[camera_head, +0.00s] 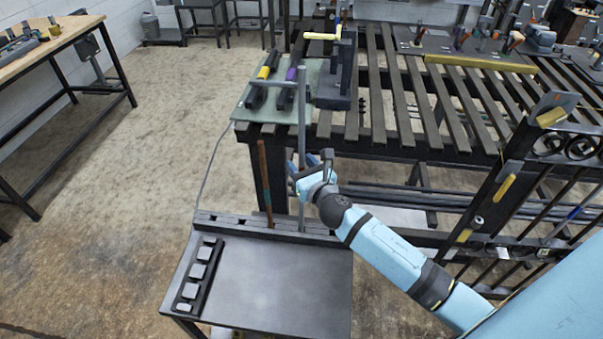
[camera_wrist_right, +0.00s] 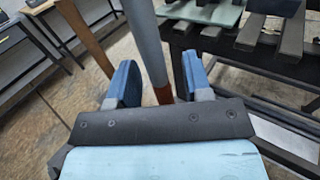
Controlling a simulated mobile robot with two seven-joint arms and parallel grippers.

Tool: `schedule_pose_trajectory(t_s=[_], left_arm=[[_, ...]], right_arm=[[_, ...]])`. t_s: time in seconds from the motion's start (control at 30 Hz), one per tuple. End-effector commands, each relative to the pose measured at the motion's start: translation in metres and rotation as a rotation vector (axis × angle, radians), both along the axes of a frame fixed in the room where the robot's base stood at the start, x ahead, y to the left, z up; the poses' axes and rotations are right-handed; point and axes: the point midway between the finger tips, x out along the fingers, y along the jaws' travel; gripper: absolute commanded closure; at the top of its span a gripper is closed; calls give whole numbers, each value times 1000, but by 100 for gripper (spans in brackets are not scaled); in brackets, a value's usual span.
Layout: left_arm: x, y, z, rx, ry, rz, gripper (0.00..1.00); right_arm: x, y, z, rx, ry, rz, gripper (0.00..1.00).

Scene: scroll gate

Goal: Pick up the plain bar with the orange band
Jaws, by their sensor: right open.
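The plain bar (camera_head: 302,120) is a thin grey rod standing upright at the rear of a dark stand. In the right wrist view the bar (camera_wrist_right: 149,45) passes between my right fingers, with its orange-brown band (camera_wrist_right: 163,94) low near the palm. My right gripper (camera_head: 311,164) is open around the bar; in the wrist view the gripper (camera_wrist_right: 160,66) shows gaps on both sides of it. The band is not clear in the head view, where the gripper is close by. My left gripper is not in view.
A brown bar (camera_head: 264,183) stands upright left of the grey one, in the same slotted rack (camera_head: 225,219). The stand's top (camera_head: 285,285) is mostly bare, with a block holder (camera_head: 198,275) at its left. A slatted bench (camera_head: 410,95) with tools lies behind.

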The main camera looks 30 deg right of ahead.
Motion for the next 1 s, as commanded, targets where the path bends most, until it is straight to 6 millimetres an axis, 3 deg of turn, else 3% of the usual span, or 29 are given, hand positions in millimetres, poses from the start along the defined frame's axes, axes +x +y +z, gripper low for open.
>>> schedule_pose_trajectory(t_s=[0.2,0.4,1.0], left_arm=[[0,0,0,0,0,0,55],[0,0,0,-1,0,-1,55],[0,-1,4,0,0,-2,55]], right_arm=[[0,0,-1,0,1,0,57],[0,0,0,0,0,1,100],[1,0,11,-1,-6,3,100]])
